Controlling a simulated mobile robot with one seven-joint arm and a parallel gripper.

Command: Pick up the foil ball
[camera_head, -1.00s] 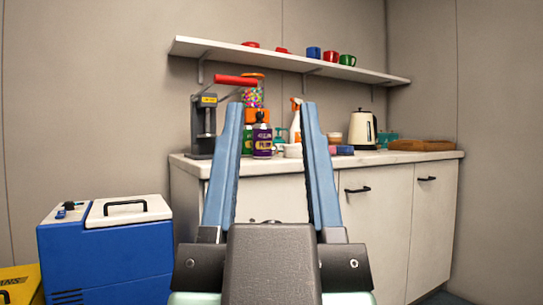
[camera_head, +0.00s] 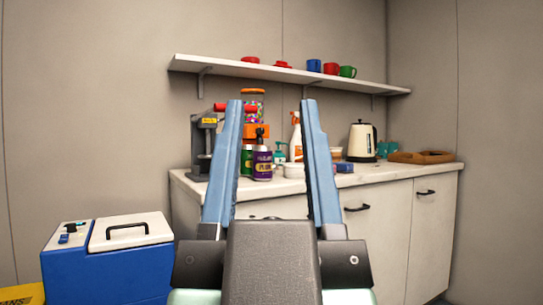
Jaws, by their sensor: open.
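My gripper (camera_head: 270,103) is open and empty in the middle of the head view. Its two long blue fingers point up and away, and they stand in front of the white counter (camera_head: 390,174). I cannot make out a foil ball anywhere in the view. Parts of the counter top and the cabinet front are hidden behind the fingers and the gripper body.
The counter holds a grey press (camera_head: 203,145), a purple bottle (camera_head: 262,160), a candy dispenser (camera_head: 254,108), a spray bottle (camera_head: 296,138), a kettle (camera_head: 362,140) and a brown tray (camera_head: 422,157). A shelf (camera_head: 290,74) with mugs hangs above. A blue cooler (camera_head: 107,270) stands lower left.

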